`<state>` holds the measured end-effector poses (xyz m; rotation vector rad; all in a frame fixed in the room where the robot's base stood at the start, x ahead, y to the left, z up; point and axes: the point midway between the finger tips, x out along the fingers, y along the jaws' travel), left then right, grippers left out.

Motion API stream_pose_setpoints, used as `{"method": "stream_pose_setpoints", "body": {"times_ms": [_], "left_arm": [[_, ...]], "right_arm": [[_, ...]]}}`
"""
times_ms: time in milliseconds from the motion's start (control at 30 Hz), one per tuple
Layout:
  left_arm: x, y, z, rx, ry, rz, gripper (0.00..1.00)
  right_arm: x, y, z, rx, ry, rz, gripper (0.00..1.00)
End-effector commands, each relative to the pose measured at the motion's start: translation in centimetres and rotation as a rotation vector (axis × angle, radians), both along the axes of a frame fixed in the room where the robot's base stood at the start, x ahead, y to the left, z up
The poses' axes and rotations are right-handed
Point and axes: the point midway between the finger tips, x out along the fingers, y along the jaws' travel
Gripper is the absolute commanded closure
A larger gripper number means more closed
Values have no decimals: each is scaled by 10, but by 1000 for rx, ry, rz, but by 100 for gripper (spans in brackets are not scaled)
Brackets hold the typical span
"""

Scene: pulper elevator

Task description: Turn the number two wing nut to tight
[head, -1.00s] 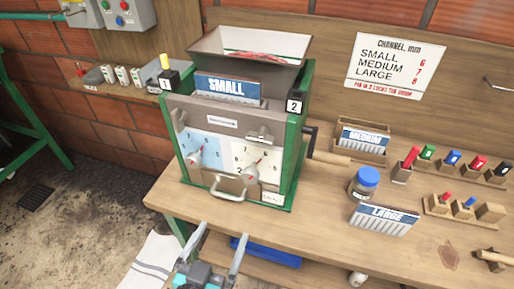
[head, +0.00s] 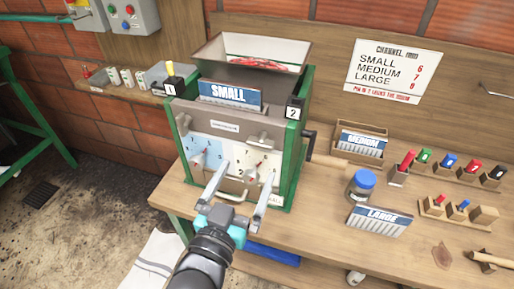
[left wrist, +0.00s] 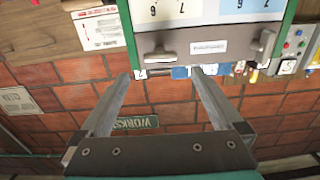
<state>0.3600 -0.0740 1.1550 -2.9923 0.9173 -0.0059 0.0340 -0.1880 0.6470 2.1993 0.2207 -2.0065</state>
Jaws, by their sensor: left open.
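The pulper (head: 222,127) stands on the bench in a green frame, with a SMALL plate on its front. A grey wing-shaped nut (head: 263,142) sits on the upper right of its face, below the black tag 2 (head: 293,112). Another (head: 183,122) sits at the upper left. In the left wrist view, upside down, the right nut (left wrist: 160,53) is ahead of the fingers and the other (left wrist: 263,45) is to the right. My left gripper (head: 244,174) is open and empty, its fingers before the lower dials and apart from the right nut. My right gripper is not in view.
Two dials with grey pointer knobs (head: 250,175) and a bar handle (head: 232,195) lie low on the face, close to the fingers. A crank with a wooden handle (head: 328,160) sticks out right. A blue-lidded jar (head: 361,185) and LARGE plate (head: 380,220) stand on the bench.

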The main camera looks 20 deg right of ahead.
Motion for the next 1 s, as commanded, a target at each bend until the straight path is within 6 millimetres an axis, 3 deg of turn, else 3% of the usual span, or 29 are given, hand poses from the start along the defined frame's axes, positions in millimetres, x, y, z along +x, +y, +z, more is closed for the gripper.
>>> {"method": "stream_pose_setpoints", "body": {"times_ms": [400,867,1000], "left_arm": [[53,-36,0,-1,-1,0,0],[63,-42,0,-1,1,0,0],[63,-42,0,-1,1,0,12]], "right_arm": [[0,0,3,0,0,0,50],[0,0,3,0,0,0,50],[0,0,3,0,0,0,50]]}}
